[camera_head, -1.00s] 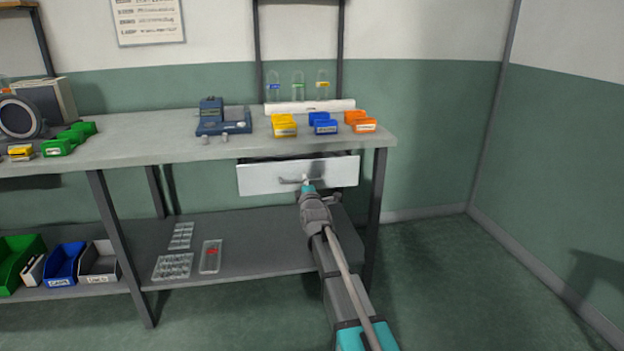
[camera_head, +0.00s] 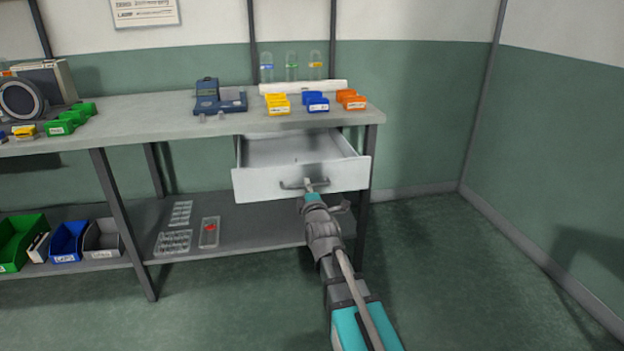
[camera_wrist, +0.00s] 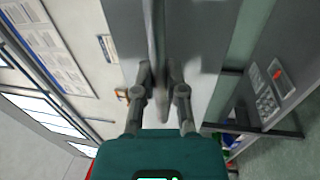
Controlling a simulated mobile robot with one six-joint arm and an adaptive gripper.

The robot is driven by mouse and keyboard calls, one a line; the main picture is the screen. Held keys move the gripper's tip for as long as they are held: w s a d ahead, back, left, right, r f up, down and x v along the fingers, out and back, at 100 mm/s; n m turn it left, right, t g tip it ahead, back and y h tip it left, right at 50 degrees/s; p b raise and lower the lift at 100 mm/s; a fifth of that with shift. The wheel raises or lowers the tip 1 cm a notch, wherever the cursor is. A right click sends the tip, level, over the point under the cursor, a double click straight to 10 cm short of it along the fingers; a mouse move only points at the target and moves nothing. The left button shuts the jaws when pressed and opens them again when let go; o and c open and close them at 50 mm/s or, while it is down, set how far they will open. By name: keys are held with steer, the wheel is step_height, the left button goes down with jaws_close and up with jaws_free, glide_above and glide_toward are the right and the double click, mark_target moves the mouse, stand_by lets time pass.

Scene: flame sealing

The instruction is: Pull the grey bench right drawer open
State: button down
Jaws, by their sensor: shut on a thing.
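The right drawer (camera_head: 268,184) of the grey bench (camera_head: 130,113) stands pulled out below the top at the bench's right end. Its white front, its side walls and part of its pale inside show in the head view. A dark bar handle (camera_head: 291,185) is on the front. My gripper (camera_head: 309,187) is at the handle, in front of the drawer. In the wrist view, the fingers of my gripper (camera_wrist: 159,75) are on both sides of the handle (camera_wrist: 157,45), shut on it. The exact finger contact is too small to tell in the head view.
A blue device (camera_head: 220,97) and yellow (camera_head: 277,104), blue (camera_head: 315,102) and orange (camera_head: 351,100) bins stand on the bench top. Clear trays (camera_head: 209,232) lie on the lower shelf (camera_head: 255,226). The floor (camera_head: 450,270) to the right is free.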

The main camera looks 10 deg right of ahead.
steer(key=shift+s+a, duration=0.1)
steer(key=shift+s, duration=0.95)
steer(key=c, duration=0.7)
jaws_free()
steer(key=shift+s, duration=0.15)
